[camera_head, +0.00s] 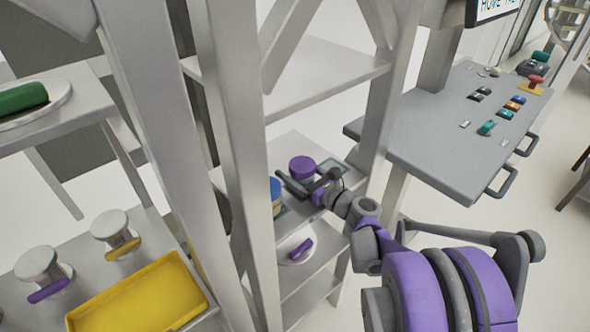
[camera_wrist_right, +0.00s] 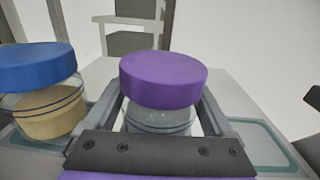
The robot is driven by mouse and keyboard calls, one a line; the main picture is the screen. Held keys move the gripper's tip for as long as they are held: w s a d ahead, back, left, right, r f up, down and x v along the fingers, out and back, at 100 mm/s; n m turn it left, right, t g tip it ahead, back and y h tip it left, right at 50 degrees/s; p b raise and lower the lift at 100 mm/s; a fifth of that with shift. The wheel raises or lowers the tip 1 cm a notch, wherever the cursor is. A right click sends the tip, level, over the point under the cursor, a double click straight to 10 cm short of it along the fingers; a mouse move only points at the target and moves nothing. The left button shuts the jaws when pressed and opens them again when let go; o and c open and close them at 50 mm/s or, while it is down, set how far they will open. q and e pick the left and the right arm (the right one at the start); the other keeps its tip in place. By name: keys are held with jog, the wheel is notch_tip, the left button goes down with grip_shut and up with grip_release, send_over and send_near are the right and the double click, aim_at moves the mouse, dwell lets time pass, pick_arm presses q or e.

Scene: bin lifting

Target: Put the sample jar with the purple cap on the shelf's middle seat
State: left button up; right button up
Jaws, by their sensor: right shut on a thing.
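The sample jar with the purple cap (camera_head: 302,167) is at the shelf (camera_head: 300,148) in the head view. In the right wrist view its purple cap (camera_wrist_right: 163,78) and clear body stand upright between the fingers. My right gripper (camera_head: 312,190) is shut on this jar; the fingers (camera_wrist_right: 160,118) flank its body below the cap. The jar is between a blue-capped jar (camera_wrist_right: 38,80) on the left and an empty outlined seat (camera_wrist_right: 268,142) on the right. The jar's base is hidden, so I cannot tell whether it touches the shelf. My left gripper is not in view.
The blue-capped jar also shows in the head view (camera_head: 275,187), close to my right gripper. Shelf uprights (camera_head: 232,150) stand left of it. A lower shelf holds a white dish with a purple piece (camera_head: 301,248). A grey control desk (camera_head: 450,140) stands at the right.

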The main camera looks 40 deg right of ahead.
aim_at(313, 180)
jog(key=o, duration=1.5)
jog(key=shift+c, duration=0.2)
jog(key=shift+s+r, duration=0.1)
jog(key=shift+r, duration=0.05)
jog(key=s, duration=0.3)
jog(key=s+d, duration=0.1)
jog(key=s, duration=0.6)
jog(key=shift+s+d, duration=0.35)
jog(key=shift+s, duration=0.55)
